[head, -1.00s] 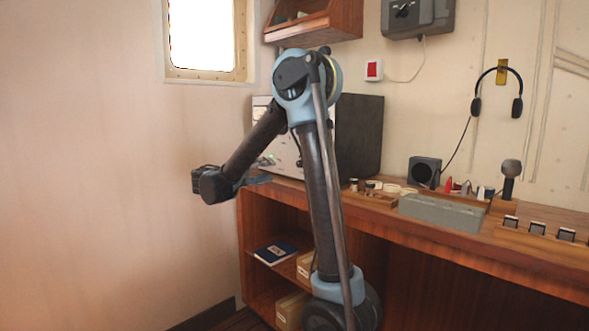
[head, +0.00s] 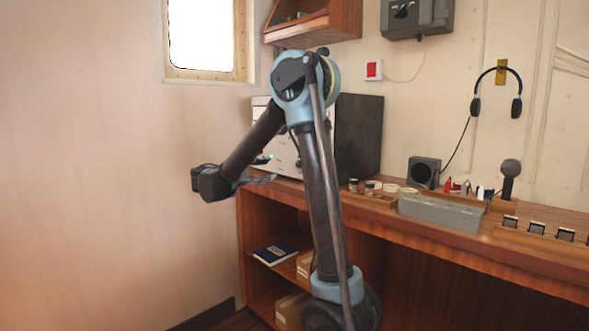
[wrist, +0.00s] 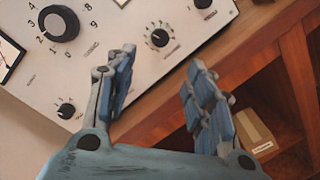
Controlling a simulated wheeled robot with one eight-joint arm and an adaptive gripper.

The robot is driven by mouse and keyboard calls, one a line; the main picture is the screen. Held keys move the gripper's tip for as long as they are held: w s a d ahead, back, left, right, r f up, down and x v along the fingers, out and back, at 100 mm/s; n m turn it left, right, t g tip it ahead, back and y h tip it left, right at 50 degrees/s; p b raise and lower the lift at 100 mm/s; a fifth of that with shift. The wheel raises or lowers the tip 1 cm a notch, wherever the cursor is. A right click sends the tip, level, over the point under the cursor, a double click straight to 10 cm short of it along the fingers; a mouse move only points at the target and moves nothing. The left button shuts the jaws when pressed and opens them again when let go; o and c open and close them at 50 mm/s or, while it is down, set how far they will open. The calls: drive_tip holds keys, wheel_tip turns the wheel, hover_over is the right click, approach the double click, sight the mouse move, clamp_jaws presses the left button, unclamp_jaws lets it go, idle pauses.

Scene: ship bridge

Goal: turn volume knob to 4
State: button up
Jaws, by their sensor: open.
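The white radio panel fills the upper left of the wrist view (wrist: 110,75); in the head view it is partly behind my arm (head: 285,150). It carries a large black numbered knob (wrist: 58,23), a small knob with a numbered dial (wrist: 160,38), another small knob (wrist: 66,110) and one at the top edge (wrist: 203,3). The labels are too blurred to tell surely which is volume. My gripper (wrist: 162,60) is open and empty, its blue-padded fingers apart, with the numbered small knob showing just beyond the gap between their tips. Contact is not visible.
The wooden desk edge (wrist: 245,45) runs beside the panel, with an open shelf below holding a cardboard box (wrist: 252,130). Jars, a grey case (head: 442,212) and a microphone (head: 510,175) lie farther right.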

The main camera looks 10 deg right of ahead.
drive_tip(key=x, duration=1.4)
drive_tip(key=shift+d, duration=0.2)
drive_tip(key=shift+c, duration=0.6)
drive_tip(key=c, duration=1)
